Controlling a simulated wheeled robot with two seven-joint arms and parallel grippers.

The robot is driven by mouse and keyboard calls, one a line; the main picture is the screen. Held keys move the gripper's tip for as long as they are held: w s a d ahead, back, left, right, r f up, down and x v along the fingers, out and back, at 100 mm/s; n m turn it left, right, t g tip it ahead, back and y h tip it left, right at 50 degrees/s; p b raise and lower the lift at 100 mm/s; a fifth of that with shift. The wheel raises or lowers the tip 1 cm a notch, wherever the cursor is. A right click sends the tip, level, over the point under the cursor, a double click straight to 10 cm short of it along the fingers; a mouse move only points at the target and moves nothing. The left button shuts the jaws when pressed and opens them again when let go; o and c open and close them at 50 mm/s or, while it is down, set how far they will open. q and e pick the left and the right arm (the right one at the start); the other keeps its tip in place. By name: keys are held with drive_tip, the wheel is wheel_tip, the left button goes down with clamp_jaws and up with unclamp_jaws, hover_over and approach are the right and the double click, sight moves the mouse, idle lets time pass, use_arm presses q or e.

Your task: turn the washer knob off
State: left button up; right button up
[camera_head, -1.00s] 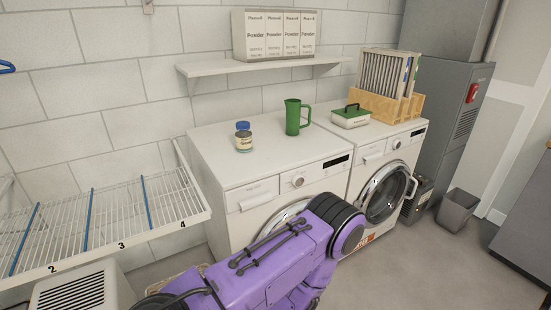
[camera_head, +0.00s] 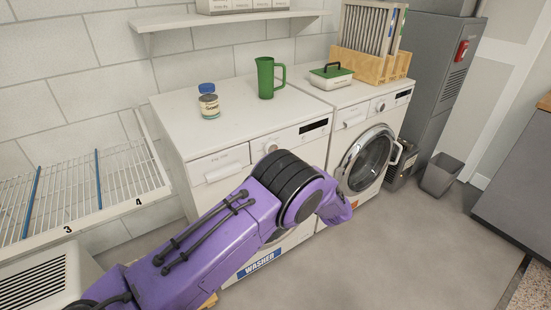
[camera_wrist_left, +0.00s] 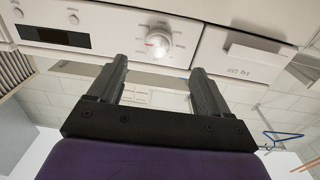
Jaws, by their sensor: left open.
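The washer (camera_head: 170,120) is the left white machine in the head view, with a blue WASHER label (camera_head: 261,264) low on its front. Its round knob (camera_wrist_left: 158,42) is on the control panel and shows clearly in the wrist view, with small markings around it too small to read. My left gripper (camera_wrist_left: 157,66) is open and empty. Its two fingers point toward the panel, with the knob between their tips in the picture; I cannot tell whether they touch anything. In the head view my purple left arm hides the gripper and part of the washer front. My right gripper is out of view.
A jar (camera_head: 209,101) and green pitcher (camera_head: 266,78) stand on the washer. A second machine with a round door (camera_head: 368,158) stands to its right, carrying a green-lidded box (camera_head: 330,76) and a wooden rack (camera_head: 372,64). A wire rack (camera_head: 75,190) is at left.

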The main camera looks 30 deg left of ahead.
use_arm(q)
drive_tip(key=x, duration=1)
drive_tip(key=shift+a+r+g, duration=0.2)
drive_tip(key=shift+r+g, duration=0.1)
drive_tip(key=shift+r, duration=0.05)
drive_tip(key=shift+w, duration=0.1)
drive_tip(key=c, duration=1)
